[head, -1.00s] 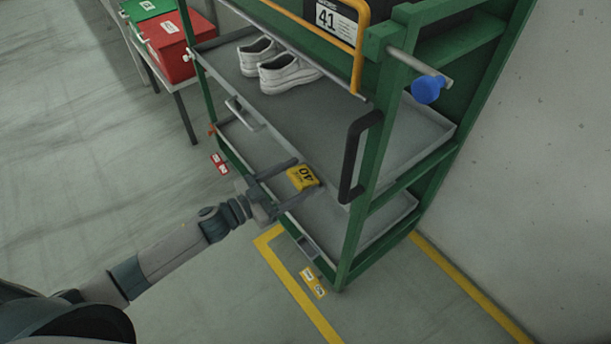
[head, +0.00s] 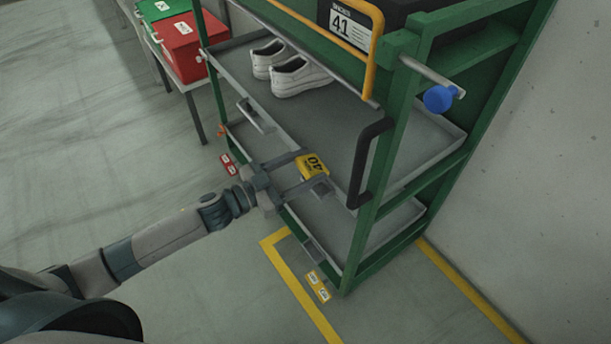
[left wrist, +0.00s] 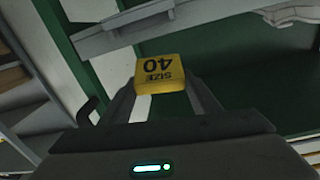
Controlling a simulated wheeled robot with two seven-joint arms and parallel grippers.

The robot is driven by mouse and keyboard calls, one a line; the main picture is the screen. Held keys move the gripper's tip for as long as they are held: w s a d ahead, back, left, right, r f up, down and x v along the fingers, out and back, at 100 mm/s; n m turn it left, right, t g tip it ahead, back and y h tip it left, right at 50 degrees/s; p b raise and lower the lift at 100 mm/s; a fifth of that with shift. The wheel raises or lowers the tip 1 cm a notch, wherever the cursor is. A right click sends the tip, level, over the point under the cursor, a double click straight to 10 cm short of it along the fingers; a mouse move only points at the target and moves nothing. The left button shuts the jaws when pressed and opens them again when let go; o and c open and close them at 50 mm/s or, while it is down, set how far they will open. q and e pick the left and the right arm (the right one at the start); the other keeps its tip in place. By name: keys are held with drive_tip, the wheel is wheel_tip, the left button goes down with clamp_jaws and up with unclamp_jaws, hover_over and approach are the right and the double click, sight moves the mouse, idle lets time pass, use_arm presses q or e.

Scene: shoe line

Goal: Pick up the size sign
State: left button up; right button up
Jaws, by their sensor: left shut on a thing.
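The size sign (head: 312,165) is a small yellow block marked "40". It sits between the fingers of my left gripper (head: 311,171), which is shut on it, in front of the rack's lower shelves. In the left wrist view the sign (left wrist: 161,76) reads "SIZE 40" upside down, between the two fingertips (left wrist: 162,88). The sign appears clear of the shelf edge, though the exact gap is hard to judge. My right gripper is not in view.
A black handle (head: 364,165) and blue knob (head: 438,98) stick out nearby. Red (head: 183,48) and green bins stand back left. Open floor lies left.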

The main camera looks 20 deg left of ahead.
sight(307, 166)
use_arm(q)
drive_tip(key=shift+r, duration=2.05)
drive_tip(key=shift+d+r, duration=0.25)
drive_tip(key=shift+r, duration=0.05)
drive_tip(key=r+n+t+y, duration=0.1)
drive_tip(key=d+r+n+y, duration=0.1)
drive_tip(key=shift+d+r+t+y, duration=0.2)
drive_tip(key=shift+r+t+y, duration=0.1)
drive_tip(key=shift+r+t, duration=0.1)
drive_tip(key=s+a+r+n+t+y, duration=0.2)
drive_tip(key=a+r+n+y, duration=0.3)
drive_tip(key=y, duration=0.4)
drive_tip(key=shift+s+a+r+n+t, duration=0.3)
drive_tip(key=shift+s+a+r+n, duration=0.1)
drive_tip(key=shift+s+a+n, duration=0.3)
drive_tip(key=shift+w, duration=0.15)
